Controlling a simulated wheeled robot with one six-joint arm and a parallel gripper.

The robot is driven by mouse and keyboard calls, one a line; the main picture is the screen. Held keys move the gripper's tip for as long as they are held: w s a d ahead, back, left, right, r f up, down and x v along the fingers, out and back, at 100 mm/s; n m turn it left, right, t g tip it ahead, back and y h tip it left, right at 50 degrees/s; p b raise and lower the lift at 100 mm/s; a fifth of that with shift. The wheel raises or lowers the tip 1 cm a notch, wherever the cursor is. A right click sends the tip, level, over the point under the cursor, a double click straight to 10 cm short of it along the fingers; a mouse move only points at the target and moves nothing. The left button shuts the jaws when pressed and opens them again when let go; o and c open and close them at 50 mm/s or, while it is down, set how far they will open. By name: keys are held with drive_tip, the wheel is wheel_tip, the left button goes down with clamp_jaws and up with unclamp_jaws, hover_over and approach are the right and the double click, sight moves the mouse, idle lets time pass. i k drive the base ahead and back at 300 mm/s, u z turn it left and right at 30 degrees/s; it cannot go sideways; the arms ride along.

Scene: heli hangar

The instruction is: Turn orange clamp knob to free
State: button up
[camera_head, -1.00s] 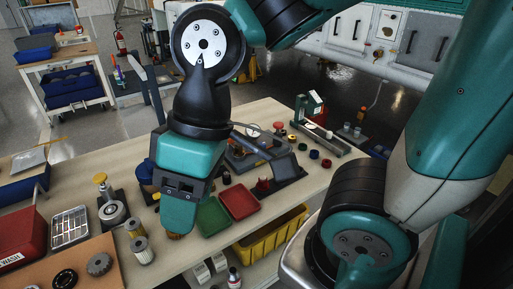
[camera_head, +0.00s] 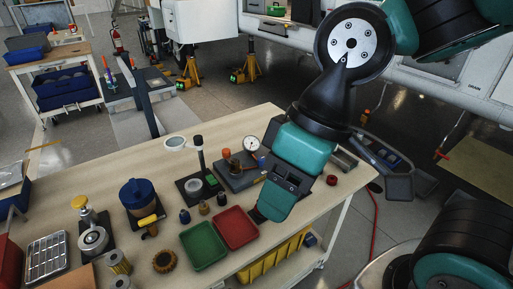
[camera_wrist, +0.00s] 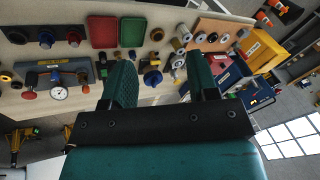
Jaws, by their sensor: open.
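A fixture on a dark plate (camera_head: 238,178) stands on the bench with a white dial gauge (camera_head: 251,143) and a small orange-red knob (camera_head: 226,153); I cannot be sure that this is the clamp knob. In the wrist view the gauge (camera_wrist: 59,93) lies at the left, with a red knob (camera_wrist: 29,94) beside it. My gripper (camera_head: 264,212) hangs over the bench's right part, just right of the red tray, and partly covers the fixture's right side. In the wrist view my gripper's fingers (camera_wrist: 163,80) are wide apart with nothing between them.
A green tray (camera_head: 204,246) and a red tray (camera_head: 236,228) lie near the front edge of the bench (camera_head: 170,190). A yellow bin (camera_head: 262,264) is below the edge.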

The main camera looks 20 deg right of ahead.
sight(226, 154)
drive_tip(key=u, duration=0.55)
drive_tip(key=k, duration=0.65)
drive_tip(key=u, duration=0.55)
drive_tip(key=i, duration=1)
drive_tip(key=z, duration=0.8)
